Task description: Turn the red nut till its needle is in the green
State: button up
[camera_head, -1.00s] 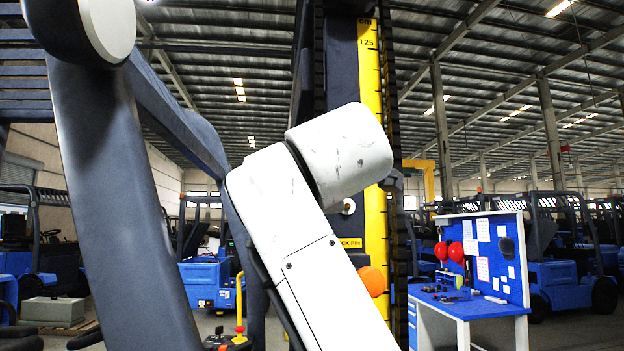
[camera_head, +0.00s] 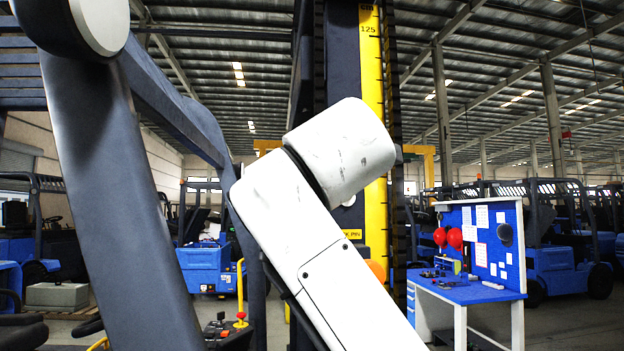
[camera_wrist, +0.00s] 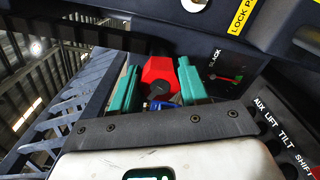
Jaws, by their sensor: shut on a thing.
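The red nut (camera_wrist: 159,73) is a faceted block in the upper middle of the wrist view, between the teal fingers of my gripper (camera_wrist: 157,86). My gripper is shut on it, one finger on each side. To the right, on the dark panel, is a small gauge (camera_wrist: 226,77) by the word SLACK. It shows a green mark at its right part and a thin reddish line. I cannot tell exactly where the needle points. In the head view my white arm link hides the nut and gripper.
A panel lettered AUX, LIFT, TILT, SHIFT (camera_wrist: 283,135) lies close on the right in the wrist view. A yellow scale (camera_head: 371,60) runs up the dark mast. A blue workbench (camera_head: 468,292) stands at right, with blue forklifts (camera_head: 209,268) behind.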

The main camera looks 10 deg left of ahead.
jog(key=shift+a+f, duration=0.2)
jog(key=shift+f, duration=0.1)
jog(key=o, duration=0.9)
jog(key=shift+r, duration=0.1)
jog(key=shift+o, duration=0.8)
jog(key=shift+r, duration=0.1)
jog(key=shift+d, duration=0.1)
jog(key=b+v, duration=0.4)
jog(key=v, duration=0.7)
jog(key=shift+w, duration=0.1)
